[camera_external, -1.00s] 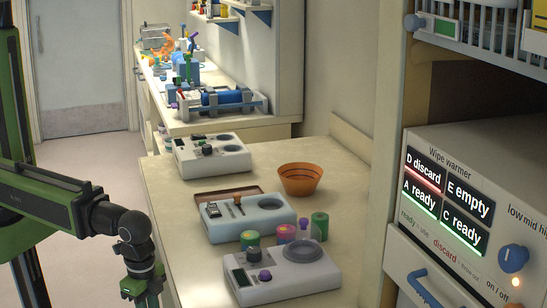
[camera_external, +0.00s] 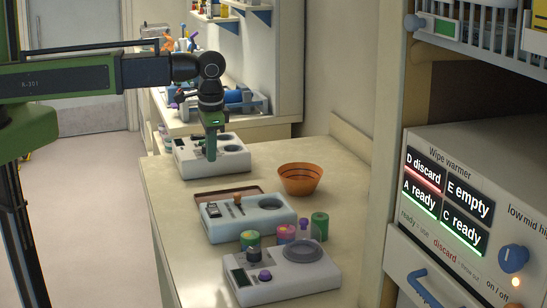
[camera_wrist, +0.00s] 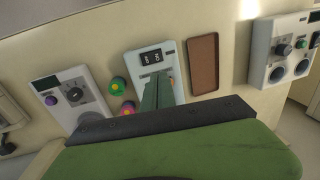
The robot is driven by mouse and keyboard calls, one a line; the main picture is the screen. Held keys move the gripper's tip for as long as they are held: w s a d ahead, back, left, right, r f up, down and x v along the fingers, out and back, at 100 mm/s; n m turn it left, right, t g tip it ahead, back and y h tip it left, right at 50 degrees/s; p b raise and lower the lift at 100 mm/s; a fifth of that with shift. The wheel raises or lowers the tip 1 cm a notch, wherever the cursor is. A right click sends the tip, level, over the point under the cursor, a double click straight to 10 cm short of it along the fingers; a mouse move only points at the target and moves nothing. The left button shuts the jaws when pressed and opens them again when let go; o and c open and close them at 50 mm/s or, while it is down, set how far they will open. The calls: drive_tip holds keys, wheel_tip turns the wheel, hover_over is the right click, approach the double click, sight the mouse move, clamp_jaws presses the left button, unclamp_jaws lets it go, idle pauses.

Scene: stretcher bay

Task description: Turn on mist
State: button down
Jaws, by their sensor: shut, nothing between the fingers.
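Three pale control units are on the counter; I cannot tell which one makes mist. The front unit (camera_external: 318,282) has a purple knob (camera_external: 265,275), a dark knob and a round grey plate. The back unit (camera_external: 190,168) has a dark knob and round openings, partly hidden by my gripper (camera_external: 211,157). My gripper is shut and empty, pointing down. In the wrist view its fingers (camera_wrist: 158,92) cover part of the middle unit (camera_wrist: 171,62), apparently above it.
Green and pink canisters (camera_external: 320,226) stand between the front and middle units. An orange bowl (camera_external: 300,181) is to the right, and a brown tray (camera_wrist: 203,65) lies beside the middle unit. A wipe warmer (camera_external: 470,150) stands at the right. Bare counter (camera_external: 175,225) runs along the left edge.

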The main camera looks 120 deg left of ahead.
sight(212, 205)
drive_tip(key=shift+f, duration=0.2)
drive_tip(key=f+b, duration=0.4)
drive_tip(key=s+a+f+b, duration=0.1)
drive_tip(key=f+b, duration=0.3)
drive_tip(key=b, duration=0.1)
drive_tip(key=f+b, duration=0.4)
drive_tip(key=f, duration=0.1)
drive_tip(key=shift+s+a, duration=0.15)
drive_tip(key=shift+s+a+f+b, duration=0.1)
drive_tip(key=shift+f+b, duration=0.3)
drive_tip(key=shift+b, duration=0.2)
drive_tip(key=shift+r, duration=0.1)
drive_tip(key=shift+s+a+f+h, duration=0.1)
drive_tip(key=shift+s+f+h, duration=0.05)
drive_tip(key=shift+f+h, duration=0.2)
drive_tip(key=shift+r, duration=0.1)
